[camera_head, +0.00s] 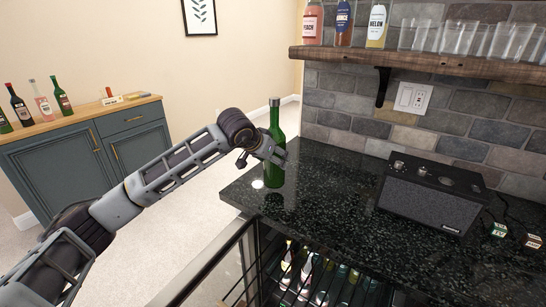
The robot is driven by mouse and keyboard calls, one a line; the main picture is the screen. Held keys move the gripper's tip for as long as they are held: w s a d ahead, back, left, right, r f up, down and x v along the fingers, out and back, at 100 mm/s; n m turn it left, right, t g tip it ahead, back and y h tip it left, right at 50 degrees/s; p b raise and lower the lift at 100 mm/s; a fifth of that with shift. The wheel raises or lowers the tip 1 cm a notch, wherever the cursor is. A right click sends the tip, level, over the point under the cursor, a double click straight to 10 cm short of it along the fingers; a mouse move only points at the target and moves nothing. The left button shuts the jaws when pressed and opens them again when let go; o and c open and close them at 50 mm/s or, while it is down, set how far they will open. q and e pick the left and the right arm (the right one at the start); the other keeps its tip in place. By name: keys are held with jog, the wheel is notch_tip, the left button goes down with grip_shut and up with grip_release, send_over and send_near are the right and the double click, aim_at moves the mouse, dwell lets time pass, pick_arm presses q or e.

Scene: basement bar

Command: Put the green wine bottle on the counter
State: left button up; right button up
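The green wine bottle (275,175) stands upright at the left end of the dark granite counter (330,210). Its base appears to meet the counter top, and its reflection shows below it. My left gripper (272,152) reaches in from the left at the bottle's middle. One finger crosses the front of the bottle, and another gripper part shows just left of it. Whether the fingers press on the glass is too small to tell. My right gripper is not in view.
A black speaker (432,195) and small boxes (498,230) stand on the counter's right. A wooden shelf (430,62) with bottles and glasses hangs above. Several bottles (41,104) stand on a blue cabinet (90,160) at left. The counter's middle is clear.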

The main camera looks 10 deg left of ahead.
pick_arm(q)
jog(key=shift+f, duration=1.45)
jog(key=o, duration=1.9)
jog(key=shift+f, duration=0.25)
jog(key=v, duration=1.2)
jog(key=shift+r, duration=0.1)
